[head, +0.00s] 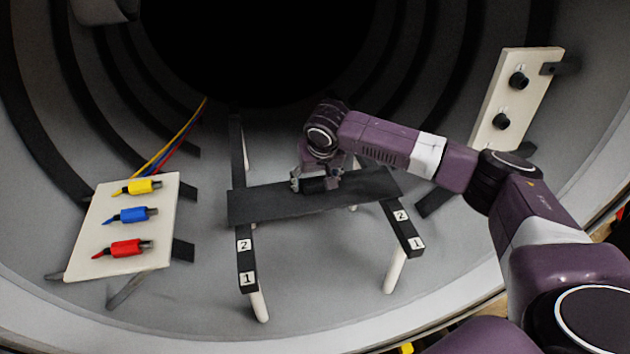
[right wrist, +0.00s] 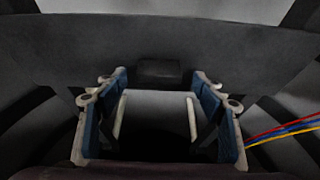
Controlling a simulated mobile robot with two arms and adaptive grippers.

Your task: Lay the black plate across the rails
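The black plate (head: 270,202) spans the two dark rails, its left end over the left rail (head: 246,261) and its right end over the right rail (head: 405,230). It lies just behind the marks "2" and looks flat. A short black handle block (head: 314,185) stands on the plate, and it also shows in the right wrist view (right wrist: 159,71). My right gripper (head: 316,182) is at this handle, its fingers apart on either side. In the right wrist view the open fingers (right wrist: 160,82) show gaps to the handle. My left gripper is not in view.
A white panel (head: 85,250) with yellow, blue and red connectors stands at left. Another white panel (head: 510,90) with black knobs is at right. White legs (head: 395,271) hold the rails above the curved grey furnace wall. Coloured cables (head: 178,140) run behind the left panel.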

